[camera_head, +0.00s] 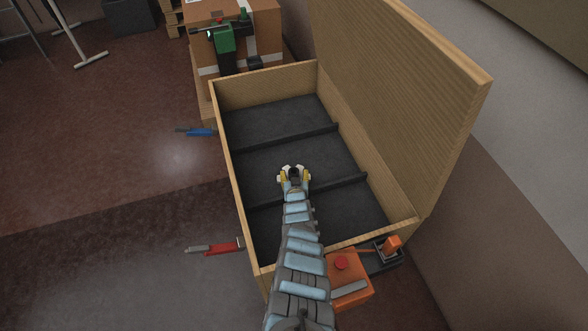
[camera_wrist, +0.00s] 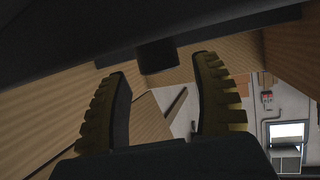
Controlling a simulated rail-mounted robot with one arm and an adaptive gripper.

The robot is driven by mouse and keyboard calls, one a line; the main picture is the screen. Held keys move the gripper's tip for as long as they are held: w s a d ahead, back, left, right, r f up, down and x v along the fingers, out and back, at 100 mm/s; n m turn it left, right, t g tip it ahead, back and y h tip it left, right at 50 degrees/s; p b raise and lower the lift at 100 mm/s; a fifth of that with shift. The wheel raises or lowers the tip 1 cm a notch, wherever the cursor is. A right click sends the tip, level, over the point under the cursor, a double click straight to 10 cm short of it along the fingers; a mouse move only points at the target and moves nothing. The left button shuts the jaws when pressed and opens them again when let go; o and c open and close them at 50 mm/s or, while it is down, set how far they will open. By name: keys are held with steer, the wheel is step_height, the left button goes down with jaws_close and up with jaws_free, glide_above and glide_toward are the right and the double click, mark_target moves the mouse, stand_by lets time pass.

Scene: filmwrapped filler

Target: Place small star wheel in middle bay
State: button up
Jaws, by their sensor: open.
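My gripper (camera_head: 294,178) is over the middle bay (camera_head: 265,173) of a wooden chest in the head view, towards the divider on the near side. Its two yellow ribbed fingers stand apart, also in the wrist view (camera_wrist: 165,105). A small dark block (camera_wrist: 158,55) shows beyond the fingertips in the wrist view; I cannot tell what it is. Nothing is clearly held between the fingers. I cannot make out a small star wheel in either view. My arm hides part of the near bay (camera_head: 345,212).
The chest's wooden lid (camera_head: 410,90) stands open on the right. Two dark dividers split the dark floor into three bays; the far bay (camera_head: 270,120) looks empty. A carton (camera_head: 265,30) with a green tool is behind. An orange box (camera_head: 348,285) sits at the near side.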

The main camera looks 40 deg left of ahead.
steer(key=shift+s+d+r+p, duration=0.35)
steer(key=shift+s+r+p, duration=0.1)
steer(key=shift+p, duration=0.2)
steer(key=shift+s+d, duration=0.15)
steer(key=shift+f, duration=0.1)
